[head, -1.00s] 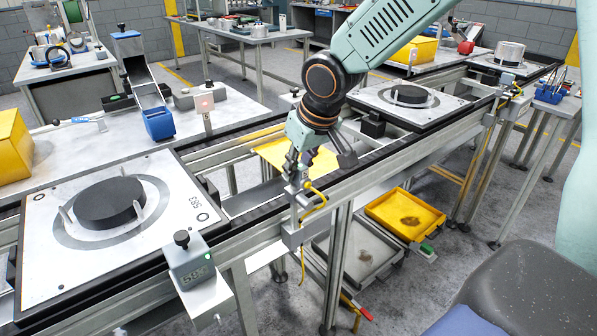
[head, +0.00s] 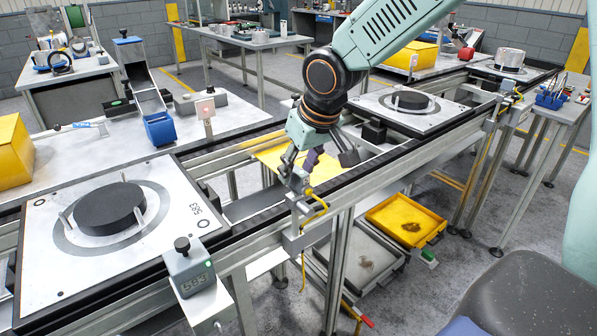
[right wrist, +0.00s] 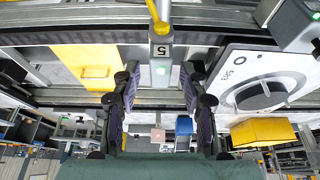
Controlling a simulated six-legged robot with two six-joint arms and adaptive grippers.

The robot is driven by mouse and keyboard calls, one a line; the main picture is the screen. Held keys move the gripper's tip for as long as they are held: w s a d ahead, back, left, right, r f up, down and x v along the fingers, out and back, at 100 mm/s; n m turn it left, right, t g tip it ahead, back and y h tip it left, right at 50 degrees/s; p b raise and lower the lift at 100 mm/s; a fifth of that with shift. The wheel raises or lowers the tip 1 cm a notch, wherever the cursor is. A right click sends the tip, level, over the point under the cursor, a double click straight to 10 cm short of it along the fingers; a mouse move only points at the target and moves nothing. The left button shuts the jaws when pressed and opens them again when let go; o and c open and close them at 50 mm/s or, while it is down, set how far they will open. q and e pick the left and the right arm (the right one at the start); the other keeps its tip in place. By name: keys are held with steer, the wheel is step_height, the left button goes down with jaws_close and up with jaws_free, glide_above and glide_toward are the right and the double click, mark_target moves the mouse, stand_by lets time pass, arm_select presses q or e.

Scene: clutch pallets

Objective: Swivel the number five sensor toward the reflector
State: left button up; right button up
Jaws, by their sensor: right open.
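The number five sensor is a small grey block with a "5" on it (right wrist: 161,50) and a green light, with a yellow cable at its end. In the head view the sensor (head: 298,202) sits on a bracket at the near rail of the conveyor. My right gripper (head: 300,168) is just above the sensor. In the right wrist view the gripper (right wrist: 160,88) is open, with one dark finger to each side of the sensor and gaps visible. A small pale upright plate with a red spot, apparently the reflector (head: 205,107), stands across the conveyor. My left gripper is not in view.
A pallet marked 583 (head: 150,192) with a black disc lies on the conveyor at left. A grey display box (head: 189,266) stands near it. Another pallet (head: 440,112) lies to the right. Yellow (head: 437,232) and grey trays are below the rail. A blue bin (head: 160,129) is behind.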

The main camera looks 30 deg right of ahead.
step_height(320, 180, up, 8)
steer(key=shift+s+f, duration=0.1)
steer(key=shift+f, duration=0.1)
steer(key=shift+r, duration=0.5)
